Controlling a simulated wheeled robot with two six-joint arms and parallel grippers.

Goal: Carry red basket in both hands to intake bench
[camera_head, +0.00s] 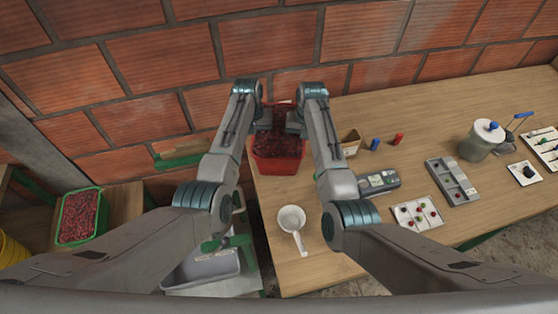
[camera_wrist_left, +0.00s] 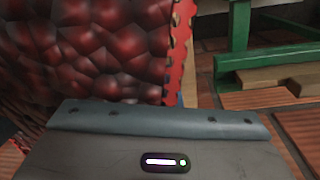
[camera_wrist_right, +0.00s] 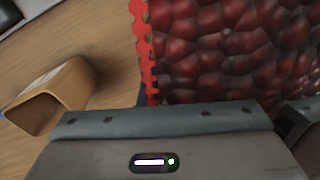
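The red basket (camera_head: 279,165), full of dark red cherries, is at the back left corner of the long wooden bench (camera_head: 350,230). I cannot tell whether it rests on the wood or hangs just above it. My left gripper (camera_head: 263,122) is at the basket's left side and my right gripper (camera_head: 295,124) at its right side, both low over the cherries. The scalloped red rim shows in the left wrist view (camera_wrist_left: 182,50) and in the right wrist view (camera_wrist_right: 145,50), running down behind each gripper body. The fingertips are hidden, so their grip on the rim does not show.
On the bench are a small open box (camera_head: 350,143), blue and red cylinders, a grey device (camera_head: 378,182), a white scoop (camera_head: 291,218), trays and a pot (camera_head: 482,140). A brick wall stands behind. A green crate of cherries (camera_head: 81,217) sits at far left.

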